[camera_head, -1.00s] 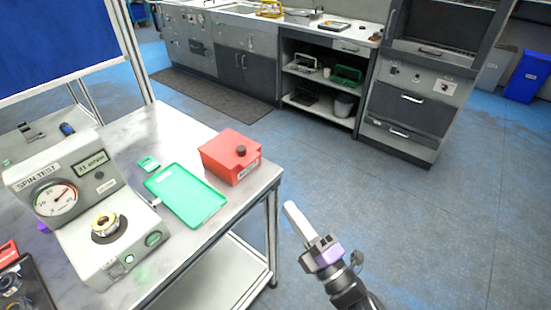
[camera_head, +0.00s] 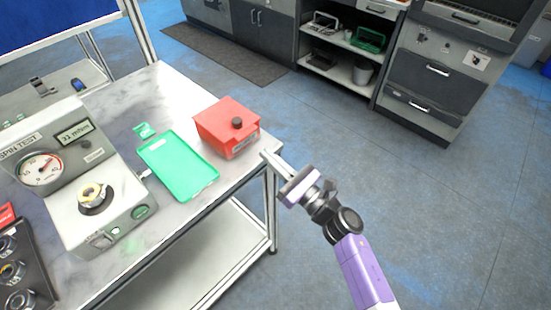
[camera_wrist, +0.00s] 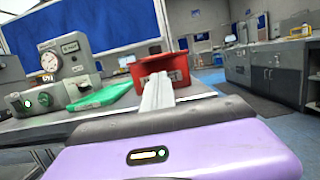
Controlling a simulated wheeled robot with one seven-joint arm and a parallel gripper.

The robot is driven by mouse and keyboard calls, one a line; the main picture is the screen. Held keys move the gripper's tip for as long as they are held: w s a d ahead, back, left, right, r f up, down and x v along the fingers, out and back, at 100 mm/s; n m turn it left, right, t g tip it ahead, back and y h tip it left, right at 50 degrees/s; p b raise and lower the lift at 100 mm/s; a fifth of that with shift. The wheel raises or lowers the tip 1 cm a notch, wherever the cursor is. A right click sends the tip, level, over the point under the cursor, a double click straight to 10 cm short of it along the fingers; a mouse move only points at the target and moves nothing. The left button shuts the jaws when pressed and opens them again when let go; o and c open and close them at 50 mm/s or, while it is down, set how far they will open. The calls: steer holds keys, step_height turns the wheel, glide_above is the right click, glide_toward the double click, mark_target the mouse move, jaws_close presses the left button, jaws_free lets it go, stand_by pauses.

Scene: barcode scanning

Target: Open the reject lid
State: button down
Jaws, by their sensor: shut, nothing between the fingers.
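The box also shows in the wrist view (camera_wrist: 160,69), straight ahead past the fingers. My gripper (camera_head: 268,157) is shut and empty. It is just off the table's right edge, in front of and to the right of the box, with its fingertips pointing toward it. In the wrist view, the shut fingers (camera_wrist: 157,92) overlap the box's front face; I cannot tell if they touch it.
A green tray (camera_head: 178,166) lies left of the box. The spin test device (camera_head: 75,180) stands further left on the table (camera_head: 215,200). A dark holder with round parts (camera_head: 22,265) is at the lower left. Open floor lies to the right.

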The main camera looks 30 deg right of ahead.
steer(key=p+x, duration=0.1)
steer(key=x, duration=0.5)
stand_by(0.3)
